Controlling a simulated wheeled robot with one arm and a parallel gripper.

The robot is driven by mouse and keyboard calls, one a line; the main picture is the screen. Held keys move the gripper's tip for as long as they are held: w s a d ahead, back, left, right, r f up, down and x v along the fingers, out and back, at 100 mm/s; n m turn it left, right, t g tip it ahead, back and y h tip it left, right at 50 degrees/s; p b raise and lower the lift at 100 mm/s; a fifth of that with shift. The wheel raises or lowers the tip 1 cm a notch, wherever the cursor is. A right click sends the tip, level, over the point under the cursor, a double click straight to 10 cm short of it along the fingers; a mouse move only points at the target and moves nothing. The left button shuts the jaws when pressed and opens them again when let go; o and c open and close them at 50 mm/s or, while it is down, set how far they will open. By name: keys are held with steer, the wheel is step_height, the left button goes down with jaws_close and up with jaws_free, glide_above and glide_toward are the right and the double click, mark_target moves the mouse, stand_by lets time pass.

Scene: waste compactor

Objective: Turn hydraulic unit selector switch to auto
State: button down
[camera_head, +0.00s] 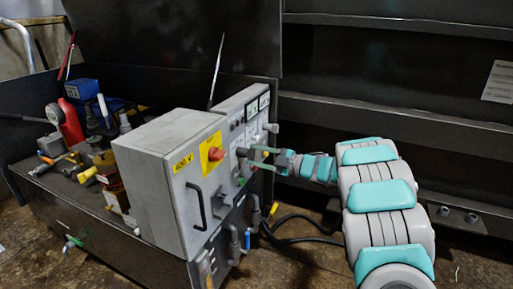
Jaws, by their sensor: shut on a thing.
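The hydraulic unit is a grey control cabinet (150,140) with a second grey switch panel (234,118) beside it at the right. My gripper (243,156) reaches in from the right with its fingertips at the front of that switch panel. Its fingers are shut on a small part there, at the place of a selector switch. The fingers cover the switch, so its pointer position and label cannot be read.
A red rotary knob on a yellow plate (213,152) and a black handle (196,205) are on the cabinet front. Pipes and valves (250,215) sit below the panel. Black cables (300,218) lie on the floor. A ribbed dark wall (400,70) stands behind my arm.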

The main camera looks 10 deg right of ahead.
steer(key=shift+m+p, duration=0.85)
steer(key=shift+m, duration=0.25)
steer(key=shift+f, duration=0.1)
steer(key=shift+c, duration=1.6)
jaws_free()
steer(key=shift+d, duration=0.1)
steer(key=b+v, duration=0.1)
steer(key=v, duration=0.6)
steer(key=shift+s+d, duration=0.25)
steer(key=shift+w, duration=0.1)
